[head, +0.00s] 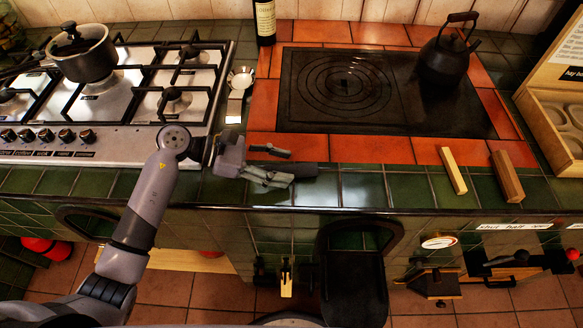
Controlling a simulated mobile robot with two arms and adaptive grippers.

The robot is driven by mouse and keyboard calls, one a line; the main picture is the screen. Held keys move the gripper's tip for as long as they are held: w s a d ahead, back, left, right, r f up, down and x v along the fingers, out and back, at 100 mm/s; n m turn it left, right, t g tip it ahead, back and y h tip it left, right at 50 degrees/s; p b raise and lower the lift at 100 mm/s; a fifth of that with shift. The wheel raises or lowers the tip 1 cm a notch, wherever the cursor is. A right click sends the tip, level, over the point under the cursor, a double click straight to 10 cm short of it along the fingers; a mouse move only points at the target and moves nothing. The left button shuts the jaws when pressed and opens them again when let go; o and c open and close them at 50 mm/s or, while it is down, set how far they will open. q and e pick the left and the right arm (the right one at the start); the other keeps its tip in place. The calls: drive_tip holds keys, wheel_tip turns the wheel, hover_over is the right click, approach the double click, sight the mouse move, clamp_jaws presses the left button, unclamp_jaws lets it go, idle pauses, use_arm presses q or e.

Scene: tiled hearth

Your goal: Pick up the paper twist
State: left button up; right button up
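A small whitish, crumpled-looking piece (240,77) lies on the strip between the gas hob and the orange tiles; it may be the paper twist, but it is too small to be sure. My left gripper (284,166) is over the front green tiles, pointing right, with its two fingers apart and nothing visible between them. It is nearer the front edge than the whitish piece. My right gripper is not in view.
The gas hob (130,109) with a lidded pot (85,62) is at left. A dark bottle (265,20) stands behind. A black hotplate (340,110) bears a kettle (445,60). A pale stick (453,170) and brown block (507,176) lie at front right, near a wooden tray (535,120).

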use_arm(q)
drive_tip(key=c, duration=0.7)
drive_tip(key=shift+c, duration=0.2)
